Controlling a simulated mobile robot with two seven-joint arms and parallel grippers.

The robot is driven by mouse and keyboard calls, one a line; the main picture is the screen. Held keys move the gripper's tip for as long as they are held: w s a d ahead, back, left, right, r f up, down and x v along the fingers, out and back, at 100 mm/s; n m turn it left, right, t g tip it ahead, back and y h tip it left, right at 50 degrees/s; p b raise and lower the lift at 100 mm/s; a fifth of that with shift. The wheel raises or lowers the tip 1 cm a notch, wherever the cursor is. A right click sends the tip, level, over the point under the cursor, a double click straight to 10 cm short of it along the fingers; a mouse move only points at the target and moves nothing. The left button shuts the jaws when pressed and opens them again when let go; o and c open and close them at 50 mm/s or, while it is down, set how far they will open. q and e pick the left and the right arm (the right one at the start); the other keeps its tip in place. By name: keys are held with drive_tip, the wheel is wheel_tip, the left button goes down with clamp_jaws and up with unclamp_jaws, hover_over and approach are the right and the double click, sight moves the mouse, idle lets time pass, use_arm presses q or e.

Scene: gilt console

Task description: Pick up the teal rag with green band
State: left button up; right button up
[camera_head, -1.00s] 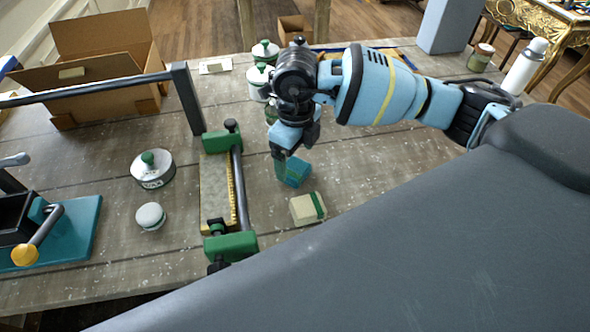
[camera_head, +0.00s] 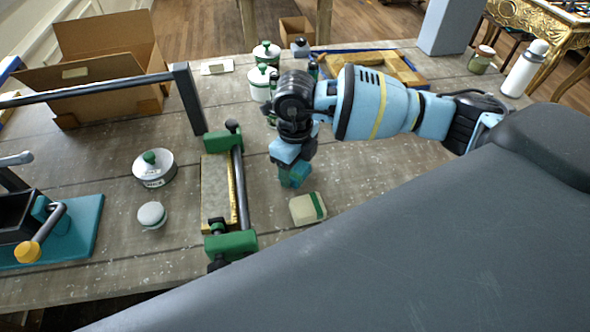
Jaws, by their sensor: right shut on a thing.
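The teal rag with green band (camera_head: 295,180) is a small block-like bundle on the wooden workbench, in the middle of the head view. My right gripper (camera_head: 291,167) comes down over it from above and is shut on it. The fingers cover its upper and left part. I cannot tell whether the rag touches the bench. My left gripper is not in view.
A beige block with a green band (camera_head: 308,209) lies close in front of the rag. A green-clamped rail fixture (camera_head: 216,190) stands just left. Lidded white pots (camera_head: 260,82) stand behind, and a white tin (camera_head: 154,169) farther left. A cardboard box (camera_head: 95,75) is at back left.

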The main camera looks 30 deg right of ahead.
sight(302, 177)
wheel_tip(302, 177, up, 10)
idle(0.6)
drive_tip(key=n, duration=0.4)
drive_tip(key=s+f+n, duration=0.1)
drive_tip(key=n, duration=0.2)
drive_tip(key=shift+s, duration=0.1)
drive_tip(key=n, duration=0.5)
drive_tip(key=s+f+n, duration=0.1)
drive_tip(key=n, duration=0.5)
drive_tip(key=shift+s+d+f+n, duration=0.1)
drive_tip(key=shift+s+f+n, duration=0.2)
drive_tip(key=shift+s+f, duration=0.1)
drive_tip(key=n, duration=0.4)
drive_tip(key=shift+s+f, duration=0.25)
drive_tip(key=shift+s, duration=0.15)
drive_tip(key=n, duration=0.2)
drive_tip(key=s+n, duration=0.1)
drive_tip(key=n, duration=0.2)
drive_tip(key=f+n, duration=0.1)
drive_tip(key=n, duration=0.1)
drive_tip(key=shift+s, duration=0.15)
